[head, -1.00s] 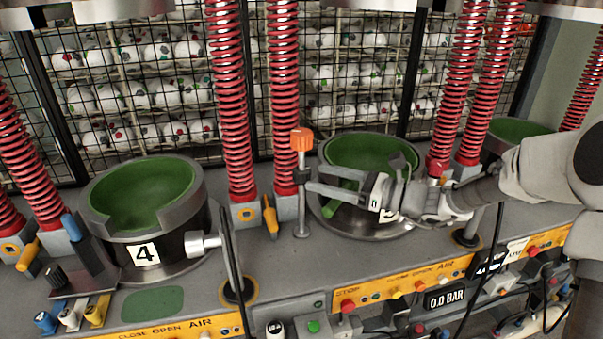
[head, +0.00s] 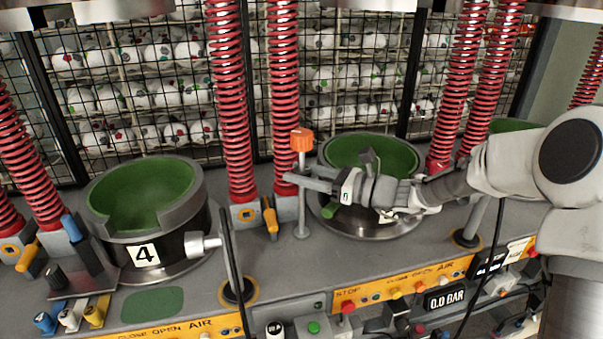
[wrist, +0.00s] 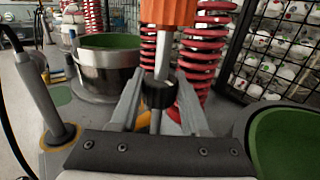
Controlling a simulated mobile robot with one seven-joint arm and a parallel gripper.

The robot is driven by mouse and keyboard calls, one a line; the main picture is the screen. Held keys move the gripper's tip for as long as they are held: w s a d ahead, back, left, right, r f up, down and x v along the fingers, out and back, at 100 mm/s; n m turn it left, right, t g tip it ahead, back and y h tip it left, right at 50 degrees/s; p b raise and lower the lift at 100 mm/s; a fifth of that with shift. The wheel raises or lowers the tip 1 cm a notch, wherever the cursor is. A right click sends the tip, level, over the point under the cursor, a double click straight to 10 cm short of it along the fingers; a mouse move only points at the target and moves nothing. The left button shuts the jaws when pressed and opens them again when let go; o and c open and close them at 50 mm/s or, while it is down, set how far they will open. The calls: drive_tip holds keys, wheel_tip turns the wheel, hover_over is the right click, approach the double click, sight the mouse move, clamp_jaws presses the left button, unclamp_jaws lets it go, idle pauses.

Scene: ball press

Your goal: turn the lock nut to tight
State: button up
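The lock nut appears to be the dark round collar (wrist: 158,94) on an upright metal post in the wrist view. An orange cap (head: 302,140) tops the post; it also shows large in the wrist view (wrist: 170,12). My gripper (head: 295,180) reaches the post from the right, just below the cap. In the wrist view its two fingers (wrist: 160,76) stand on either side of the post and collar, with a visible gap on each side. They are open. In the head view the fingers hide the collar. I cannot read how tight it is.
A round green-lined mould (head: 362,150) stands right behind my gripper. Red springs (head: 283,100) rise close behind the post. Another mould marked 4 (head: 150,225) stands at the left. A yellow control strip (head: 400,286) runs along the front edge.

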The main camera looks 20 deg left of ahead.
clamp_jaws()
